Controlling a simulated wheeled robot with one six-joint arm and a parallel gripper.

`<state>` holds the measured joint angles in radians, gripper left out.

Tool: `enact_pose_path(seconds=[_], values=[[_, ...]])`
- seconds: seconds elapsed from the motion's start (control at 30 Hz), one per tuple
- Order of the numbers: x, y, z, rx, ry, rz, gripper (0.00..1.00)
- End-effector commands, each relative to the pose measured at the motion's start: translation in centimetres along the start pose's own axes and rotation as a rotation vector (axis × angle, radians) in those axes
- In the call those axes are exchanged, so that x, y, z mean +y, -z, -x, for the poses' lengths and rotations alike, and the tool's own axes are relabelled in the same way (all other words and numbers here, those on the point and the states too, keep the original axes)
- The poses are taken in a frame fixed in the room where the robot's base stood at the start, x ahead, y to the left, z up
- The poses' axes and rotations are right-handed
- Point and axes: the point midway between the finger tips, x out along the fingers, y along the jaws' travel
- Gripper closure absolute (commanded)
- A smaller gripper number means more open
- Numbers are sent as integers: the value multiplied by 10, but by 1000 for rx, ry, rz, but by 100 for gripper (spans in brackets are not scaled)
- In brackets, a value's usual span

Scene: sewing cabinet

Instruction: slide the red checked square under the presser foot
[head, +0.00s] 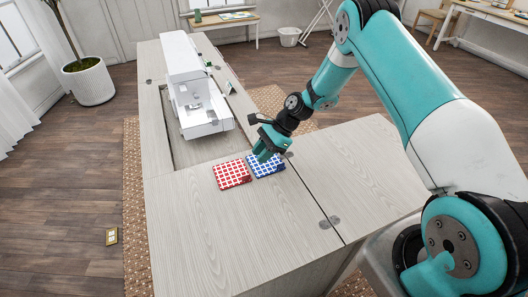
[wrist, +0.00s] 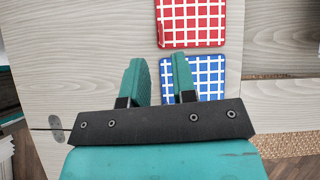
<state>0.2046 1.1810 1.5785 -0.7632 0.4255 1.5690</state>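The red checked square (head: 231,174) lies flat on the cabinet top, left of the blue checked square. In the wrist view the red square (wrist: 190,22) is at the top, beyond the fingertips. The white sewing machine (head: 183,60) sits in the cabinet's recess behind the squares. Its presser foot is too small to make out. My gripper (head: 264,157) is over the blue square's left part, to the right of the red square. In the wrist view my gripper (wrist: 156,60) has its fingers apart with nothing between them.
The blue checked square (head: 267,165) lies close beside the red one, and it shows partly behind a finger in the wrist view (wrist: 208,70). The cabinet top (head: 205,235) is clear in front. The recess edge lies behind the squares.

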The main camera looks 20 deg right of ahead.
Motion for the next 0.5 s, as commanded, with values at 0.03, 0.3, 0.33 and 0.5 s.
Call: enact_pose_path(seconds=[0.03,0.3,0.33,0.5], values=[[1,9,-4,-9,4,-47,74],[2,21,-16,-20,12,-114,74],[2,21,-17,-20,12,-113,74],[2,21,-26,-20,10,-112,74]])
